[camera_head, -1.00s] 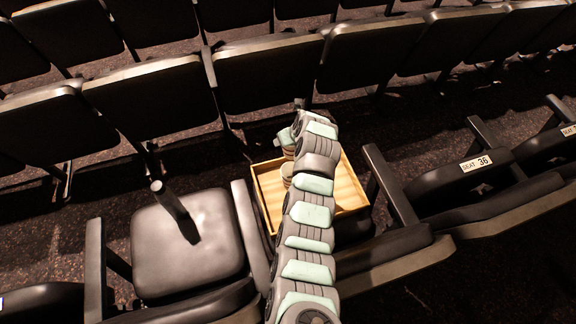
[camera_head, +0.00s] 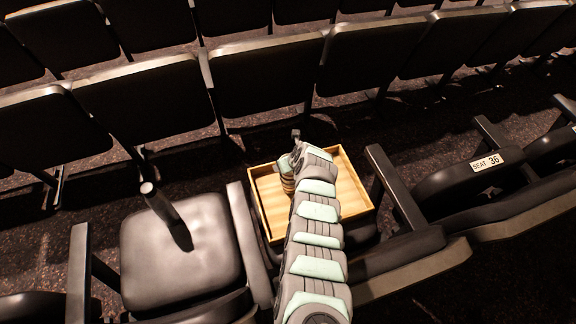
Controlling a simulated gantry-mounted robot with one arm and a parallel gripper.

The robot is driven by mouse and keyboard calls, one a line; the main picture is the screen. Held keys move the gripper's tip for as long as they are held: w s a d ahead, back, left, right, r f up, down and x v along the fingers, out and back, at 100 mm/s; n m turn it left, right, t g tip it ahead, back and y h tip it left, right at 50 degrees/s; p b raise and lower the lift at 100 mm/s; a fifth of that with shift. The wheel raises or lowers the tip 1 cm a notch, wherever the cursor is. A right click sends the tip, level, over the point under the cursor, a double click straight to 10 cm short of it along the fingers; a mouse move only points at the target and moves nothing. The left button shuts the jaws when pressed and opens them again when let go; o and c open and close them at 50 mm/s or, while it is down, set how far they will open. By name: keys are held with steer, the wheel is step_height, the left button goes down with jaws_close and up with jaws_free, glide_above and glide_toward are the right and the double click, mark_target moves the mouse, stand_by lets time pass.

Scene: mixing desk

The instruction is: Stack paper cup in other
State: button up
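A brown, ridged paper cup or cup stack (camera_head: 287,184) shows in the head view at the left side of a light wooden tray (camera_head: 352,194). My arm covers part of it, and I cannot tell one cup from several. No separate second cup can be made out. My gripper (camera_head: 288,166) is at the far end of my arm, right over the brown cup. Its fingers are too small and too hidden to tell whether they are open, shut or touching the cup.
The tray sits between seat armrests, with a dark armrest (camera_head: 396,188) close on its right. A dark padded seat (camera_head: 180,250) is on the left. Rows of folded seats stand behind. The tray's right part looks bare.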

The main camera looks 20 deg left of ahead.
steer(key=shift+w+r, duration=0.15)
steer(key=shift+f+b, duration=0.35)
steer(key=shift+f, duration=0.2)
steer(key=o, duration=1.3)
steer(key=p+v, duration=0.9)
steer(key=v, duration=0.4)
steer(key=shift+a+r, duration=0.15)
steer(key=shift+a, duration=0.1)
